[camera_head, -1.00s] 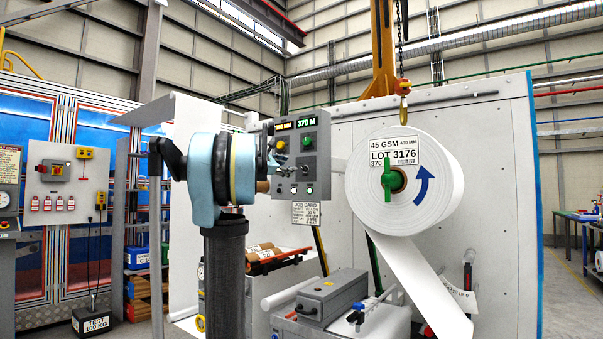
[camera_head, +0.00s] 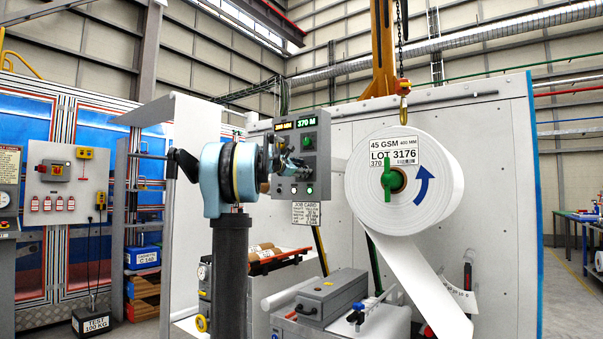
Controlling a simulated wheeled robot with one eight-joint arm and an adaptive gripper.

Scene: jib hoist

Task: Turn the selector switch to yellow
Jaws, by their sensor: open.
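The grey control box (camera_head: 317,160) hangs left of the paper roll, with lit displays on top and a green button (camera_head: 308,142) below them. In the earlier frame a yellow button and a small dark knob, perhaps the selector switch, showed on its face; now my gripper covers that part. No coloured switch positions can be read at this size. My gripper (camera_head: 293,166) is open in front of the box's left and middle face, partly hidden behind my blue arm link. Whether its fingers touch or surround the knob I cannot tell.
A large paper roll (camera_head: 430,165) with a green handle stands right of the box, below a hoist hook (camera_head: 404,87). A job card (camera_head: 306,213) hangs under the box. A grey machine unit (camera_head: 330,295) stands below. Another switch panel (camera_head: 65,180) is at far left.

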